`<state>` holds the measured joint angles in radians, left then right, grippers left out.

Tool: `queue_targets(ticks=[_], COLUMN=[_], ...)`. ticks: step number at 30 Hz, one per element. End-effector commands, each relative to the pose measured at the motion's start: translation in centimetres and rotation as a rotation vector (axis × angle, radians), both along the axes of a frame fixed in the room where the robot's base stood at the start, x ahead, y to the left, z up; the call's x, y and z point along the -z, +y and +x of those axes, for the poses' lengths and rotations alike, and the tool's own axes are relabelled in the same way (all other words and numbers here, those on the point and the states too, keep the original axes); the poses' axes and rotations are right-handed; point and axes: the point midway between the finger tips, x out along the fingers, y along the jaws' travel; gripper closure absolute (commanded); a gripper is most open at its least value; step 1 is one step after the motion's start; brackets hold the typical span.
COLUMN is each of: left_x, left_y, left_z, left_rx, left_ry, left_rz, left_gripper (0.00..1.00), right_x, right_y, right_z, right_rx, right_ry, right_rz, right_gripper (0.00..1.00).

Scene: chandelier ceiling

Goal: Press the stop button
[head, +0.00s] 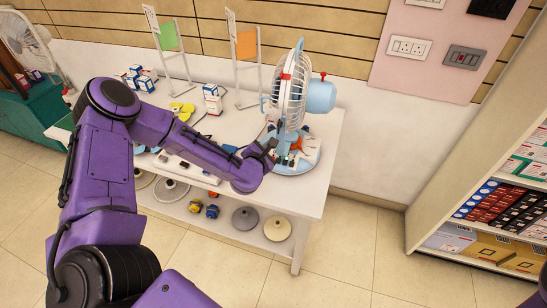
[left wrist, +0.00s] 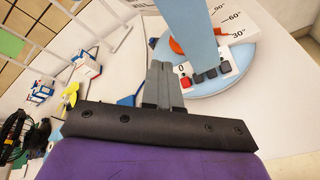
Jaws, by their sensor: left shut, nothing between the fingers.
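A light blue and white desk fan (head: 291,95) stands upright on the right end of the white table. Its round light blue base (left wrist: 222,85) shows in the left wrist view, with a white panel and a row of buttons. The leftmost button is red (left wrist: 185,82), beside a "0" mark; the others (left wrist: 210,74) are dark. My left gripper (head: 272,148) is at the fan base. In the left wrist view its grey fingers (left wrist: 160,72) are shut and empty, just left of the red button. I cannot tell whether they touch the base. My right gripper is out of view.
The white table (head: 232,172) holds small boxes (head: 140,78), yellow items (head: 181,108) and white display stands (head: 246,55) left of the fan. A shelf unit (head: 432,195) stands at the right. The tiled floor (head: 350,255) between is clear.

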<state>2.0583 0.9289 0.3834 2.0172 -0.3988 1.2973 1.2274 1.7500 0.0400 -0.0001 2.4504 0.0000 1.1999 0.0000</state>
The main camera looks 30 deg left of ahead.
Motion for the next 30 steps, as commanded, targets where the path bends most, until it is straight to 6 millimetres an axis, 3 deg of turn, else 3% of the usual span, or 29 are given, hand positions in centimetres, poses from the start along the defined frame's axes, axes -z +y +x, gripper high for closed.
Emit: queue_targets(ticks=[5,18,30], left_x=[1.4,7.3,8.1], left_y=[0.0,0.4,0.6], left_z=[0.4,3.0,3.7], left_rx=[0.001,0.005,0.005], left_ry=[0.001,0.000,0.001], left_rz=[0.000,0.000,0.000], left_gripper=[1.00,1.00,1.00], right_x=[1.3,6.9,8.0], right_y=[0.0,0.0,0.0], right_z=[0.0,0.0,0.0], right_rx=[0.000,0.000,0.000], right_ry=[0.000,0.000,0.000], right_rz=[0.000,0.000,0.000], right_gripper=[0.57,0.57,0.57])
